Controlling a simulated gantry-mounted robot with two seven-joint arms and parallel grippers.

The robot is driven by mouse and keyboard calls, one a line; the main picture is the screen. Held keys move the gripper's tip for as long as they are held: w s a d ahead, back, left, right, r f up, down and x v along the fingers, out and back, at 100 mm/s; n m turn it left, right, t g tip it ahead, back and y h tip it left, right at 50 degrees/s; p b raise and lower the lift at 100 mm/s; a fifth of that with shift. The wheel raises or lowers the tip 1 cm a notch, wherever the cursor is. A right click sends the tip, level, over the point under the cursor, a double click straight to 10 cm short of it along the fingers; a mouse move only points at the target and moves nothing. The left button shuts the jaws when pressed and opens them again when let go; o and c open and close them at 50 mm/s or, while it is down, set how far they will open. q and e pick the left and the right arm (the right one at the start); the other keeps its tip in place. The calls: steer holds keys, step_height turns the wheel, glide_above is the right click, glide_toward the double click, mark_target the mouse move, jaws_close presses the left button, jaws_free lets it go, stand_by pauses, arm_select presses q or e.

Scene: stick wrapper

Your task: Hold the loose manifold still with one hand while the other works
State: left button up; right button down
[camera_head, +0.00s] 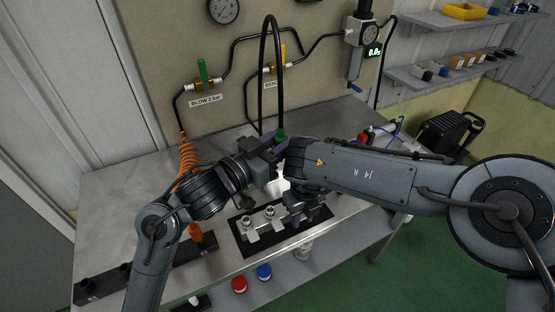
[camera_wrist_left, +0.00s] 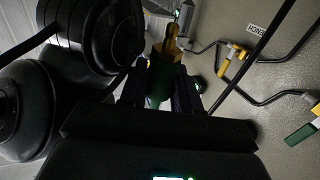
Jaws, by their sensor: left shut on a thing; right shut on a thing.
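The manifold (camera_head: 262,219), a silvery block with round fittings, lies on a black mat (camera_head: 253,247) on the steel bench. My right gripper (camera_head: 296,219) is lowered over the manifold's right end and shut on it; my arm and jaws hide that end. My left gripper (camera_head: 281,140) is above and behind the manifold, shut on a green-ended piece at the foot of a looped black hose (camera_head: 263,70). In the left wrist view the green piece (camera_wrist_left: 158,92) sits between the dark fingers, with a yellowish part beyond it. A bright pale patch below the left gripper is unclear.
An orange coiled hose (camera_head: 187,158) hangs at the left. Valves with green (camera_head: 202,71) and yellow handles and black pipes line the back panel. A dark rack (camera_head: 100,285) with an orange piece is at front left. Red (camera_head: 239,284) and blue (camera_head: 264,271) caps sit on the lower shelf.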

arm_select(q)
steer(key=w+a+f+m+g+h, duration=0.2)
steer(key=w+f+m+g+h, duration=0.25)
steer(key=m+g, duration=0.35)
steer(key=s+f+m+g+h, duration=0.1)
steer(key=s+f+m+g, duration=0.2)
steer(key=s+g, duration=0.3)
steer(key=shift+s+a+f+g, duration=0.3)
steer(key=shift+f+g, duration=0.2)
steer(key=shift+g, duration=0.7)
steer(key=shift+f, duration=2.9)
